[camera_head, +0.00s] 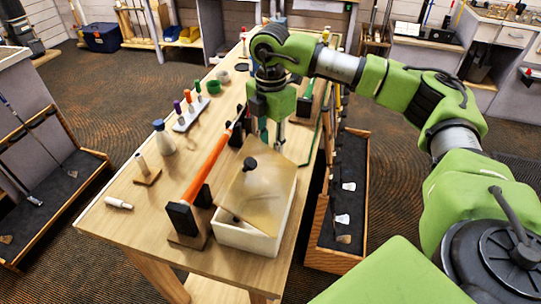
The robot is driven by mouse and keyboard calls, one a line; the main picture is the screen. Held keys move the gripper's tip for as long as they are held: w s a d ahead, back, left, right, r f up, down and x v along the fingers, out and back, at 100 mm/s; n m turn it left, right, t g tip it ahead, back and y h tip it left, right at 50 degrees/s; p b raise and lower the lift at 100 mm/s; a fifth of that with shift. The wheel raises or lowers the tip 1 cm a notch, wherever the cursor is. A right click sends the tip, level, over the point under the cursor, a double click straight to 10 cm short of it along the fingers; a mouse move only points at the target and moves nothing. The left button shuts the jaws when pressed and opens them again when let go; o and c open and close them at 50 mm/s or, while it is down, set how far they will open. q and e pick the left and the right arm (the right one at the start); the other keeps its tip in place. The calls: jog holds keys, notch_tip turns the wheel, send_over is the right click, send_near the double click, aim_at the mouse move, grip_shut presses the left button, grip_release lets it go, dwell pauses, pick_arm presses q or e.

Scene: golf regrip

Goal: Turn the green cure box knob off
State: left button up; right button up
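A white box (246,238) with a tan, see-through-looking lid (262,195) stands near the front end of the wooden workbench; it looks like the cure box. A black round knob (250,163) sits on the lid's far part. I cannot make out a green knob on the box. My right gripper (273,132) comes in from the right and points down over the bench, just beyond the box. Its fingers are small and partly hidden, so I cannot tell whether they are open. My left gripper is not in view.
An orange shaft (208,160) slants up from a black-and-wood clamp (185,218) close left of the box. A conical bottle (163,137) and a rack of coloured-handled tools (190,117) stand on the left. A club tray (343,205) lies along the bench's right side. The bench's left front is mostly clear.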

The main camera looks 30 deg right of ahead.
notch_tip(320, 180, down, 4)
jog(key=shift+r+p, duration=0.1)
jog(key=shift+p, duration=0.25)
jog(key=shift+f, duration=0.45)
grip_shut()
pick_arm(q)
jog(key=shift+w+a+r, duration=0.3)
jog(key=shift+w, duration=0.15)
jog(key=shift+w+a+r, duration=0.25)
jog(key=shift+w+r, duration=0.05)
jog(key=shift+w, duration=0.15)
